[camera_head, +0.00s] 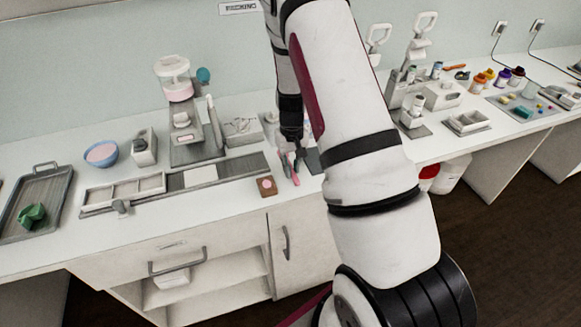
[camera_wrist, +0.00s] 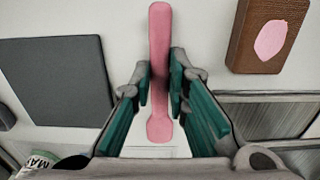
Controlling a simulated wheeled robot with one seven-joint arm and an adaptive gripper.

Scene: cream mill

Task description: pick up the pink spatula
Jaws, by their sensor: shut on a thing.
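The pink spatula (camera_wrist: 160,45) runs lengthwise between my fingers in the wrist view, its wide end toward my palm and its long end past my fingertips. My gripper (camera_wrist: 161,82) is shut on it, with teal pads at either side. In the head view my gripper (camera_head: 291,153) is low over the counter, and the spatula (camera_head: 295,179) shows as a small pink strip at my fingertips. I cannot tell whether the spatula touches the counter.
A brown block with a pink patch (camera_head: 267,186) lies just left of my gripper. A dark grey flat plate (camera_wrist: 57,80) is close by. A grey rail with trays (camera_head: 235,170) and a dispenser stand further left. My arm hides part of the counter.

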